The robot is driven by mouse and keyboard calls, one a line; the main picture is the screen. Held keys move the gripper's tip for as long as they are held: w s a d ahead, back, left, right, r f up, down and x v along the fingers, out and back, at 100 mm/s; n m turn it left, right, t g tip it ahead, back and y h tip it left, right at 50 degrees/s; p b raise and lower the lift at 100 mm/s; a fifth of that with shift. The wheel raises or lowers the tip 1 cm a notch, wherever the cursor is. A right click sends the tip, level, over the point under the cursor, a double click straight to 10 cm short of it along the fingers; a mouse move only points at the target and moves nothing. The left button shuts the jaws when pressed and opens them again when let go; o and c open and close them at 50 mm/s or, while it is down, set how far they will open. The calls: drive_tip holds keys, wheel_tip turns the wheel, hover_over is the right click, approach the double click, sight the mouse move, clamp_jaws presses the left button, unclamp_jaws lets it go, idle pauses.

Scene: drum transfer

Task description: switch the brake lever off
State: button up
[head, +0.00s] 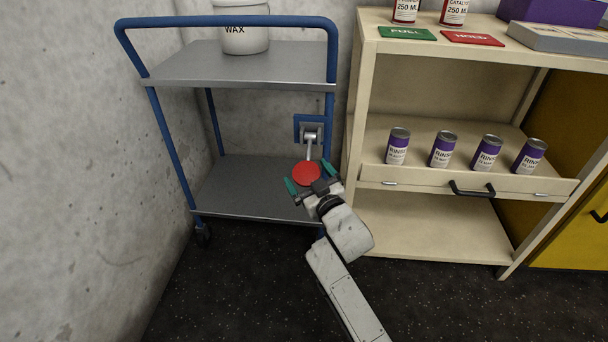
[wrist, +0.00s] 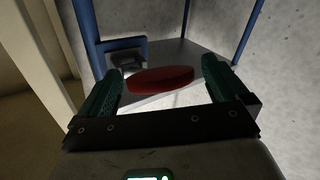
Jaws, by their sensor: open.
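The brake lever (head: 310,147) is a light metal rod on a bracket (head: 312,130) at the right post of the blue cart. Its round red end (head: 306,173) hangs at the bottom of the rod. My gripper (head: 313,187) is open with its green fingers spread around or just in front of the red end. In the wrist view the red end (wrist: 160,80) shows between the two fingertips of my gripper (wrist: 166,84), with a gap to the right finger. The left fingertip is very close to it; I cannot tell whether they touch.
The blue cart (head: 236,66) has grey shelves and carries a white WAX bucket (head: 245,38) on top. A cream shelf unit (head: 362,100) stands close on the right, with several purple cans (head: 441,149) in a drawer. A concrete wall (head: 80,150) is at left.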

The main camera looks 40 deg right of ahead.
drive_tip(key=shift+b+x, duration=0.3)
drive_tip(key=shift+x, duration=1.05)
drive_tip(key=shift+a, duration=0.1)
drive_tip(key=c, duration=1.4)
drive_tip(key=shift+r, duration=0.15)
